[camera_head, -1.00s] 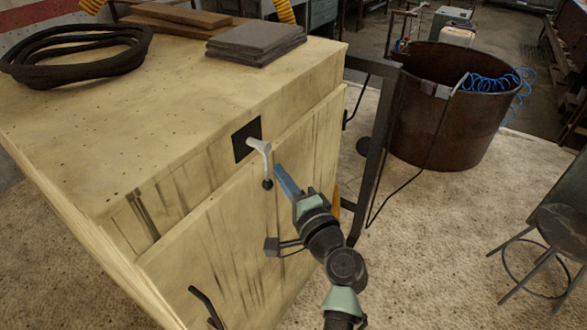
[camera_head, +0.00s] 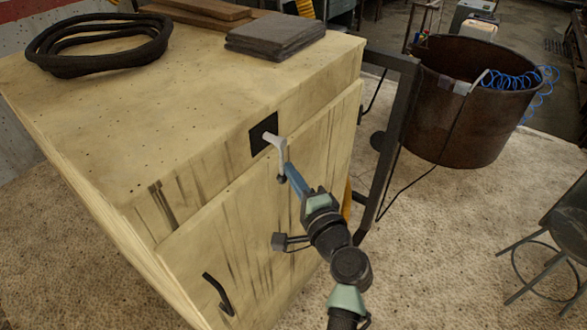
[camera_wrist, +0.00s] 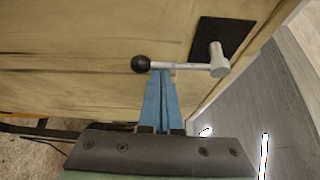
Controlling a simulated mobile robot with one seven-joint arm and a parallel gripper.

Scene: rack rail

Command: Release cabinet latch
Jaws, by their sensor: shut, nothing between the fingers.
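The cabinet latch (camera_head: 274,143) is a light grey lever on a black plate (camera_head: 260,133) at the cabinet's upper front. Its arm hangs down to a black ball knob (camera_head: 281,179). In the wrist view the lever (camera_wrist: 190,66) runs sideways from its pivot to the black knob (camera_wrist: 141,63). My gripper (camera_head: 290,168) has blue fingers, shut together and empty. In the wrist view the fingertips (camera_wrist: 160,72) are at the lever arm close to the knob, seeming to touch it. The wooden cabinet (camera_head: 200,150) has its front door (camera_head: 250,215) shut.
A black door handle (camera_head: 218,293) is low on the door. A coiled black hose (camera_head: 95,62) and grey folded cloths (camera_head: 275,35) lie on top. A dark metal frame (camera_head: 395,130) and a rusty drum (camera_head: 460,120) stand to the right.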

